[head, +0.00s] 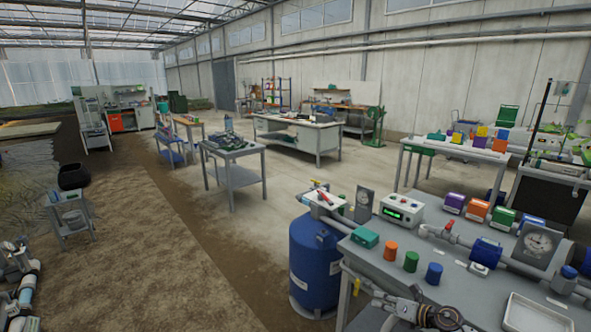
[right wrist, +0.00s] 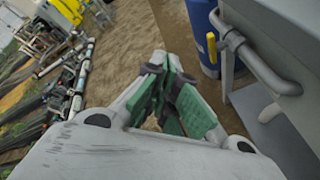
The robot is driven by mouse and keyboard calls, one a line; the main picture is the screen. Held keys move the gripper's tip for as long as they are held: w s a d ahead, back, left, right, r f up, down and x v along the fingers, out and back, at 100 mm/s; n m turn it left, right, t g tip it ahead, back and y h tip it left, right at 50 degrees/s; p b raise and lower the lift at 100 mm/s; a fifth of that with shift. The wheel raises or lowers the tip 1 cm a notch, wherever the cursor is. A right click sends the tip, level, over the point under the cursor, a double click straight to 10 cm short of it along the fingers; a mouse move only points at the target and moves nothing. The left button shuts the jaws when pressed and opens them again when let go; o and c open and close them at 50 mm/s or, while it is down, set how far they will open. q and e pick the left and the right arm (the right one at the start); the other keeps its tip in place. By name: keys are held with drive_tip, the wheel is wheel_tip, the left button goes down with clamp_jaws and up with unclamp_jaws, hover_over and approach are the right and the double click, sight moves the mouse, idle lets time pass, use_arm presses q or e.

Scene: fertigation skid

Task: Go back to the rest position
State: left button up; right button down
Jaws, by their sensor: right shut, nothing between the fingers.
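My right gripper (head: 372,291) is low in the head view, beside the near left edge of the grey skid table (head: 465,285). In the right wrist view its green-padded fingers (right wrist: 165,85) are closed together with nothing between them. It points down toward the floor, apart from the blue tank (right wrist: 203,35) and the table side (right wrist: 262,40) at the right of that view.
The blue tank (head: 314,262) stands left of the table. Orange, green and blue cylinders, a teal box (head: 365,237), a control box (head: 401,209), a gauge and pipes sit on the table. A yellow-handled valve (right wrist: 212,47) is near the gripper.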

drive_tip(key=s+d+f+m+h, duration=0.3)
drive_tip(key=s+f+m, duration=0.4)
drive_tip(key=f, duration=0.4)
drive_tip(key=s+d+f+m+h, duration=0.25)
drive_tip(key=s+f+m, duration=0.45)
drive_tip(key=f, duration=0.5)
drive_tip(key=s+d+f+m+h, duration=0.3)
drive_tip(key=s+f+m, duration=0.4)
drive_tip(key=f, duration=0.4)
use_arm(q)
drive_tip(key=shift+w, duration=0.6)
use_arm(e)
drive_tip(key=s+a+f+m+g, duration=0.1)
drive_tip(key=s+f+m+g, duration=0.2)
drive_tip(key=s, duration=0.9)
drive_tip(key=s+a+f+m+g, duration=0.2)
drive_tip(key=s+f+m, duration=0.3)
drive_tip(key=s+f, duration=0.3)
drive_tip(key=s+a+f+m+g+h, duration=0.1)
drive_tip(key=s+f+m+g, duration=0.3)
drive_tip(key=s, duration=1.2)
wheel_tip(320, 180, down, 3)
drive_tip(key=shift+s+a+r, duration=0.2)
drive_tip(key=shift+a, duration=0.4)
use_arm(q)
drive_tip(key=shift+s, duration=0.1)
drive_tip(key=shift+s, duration=0.65)
drive_tip(key=shift+w, duration=0.2)
use_arm(e)
drive_tip(key=shift+w, duration=0.1)
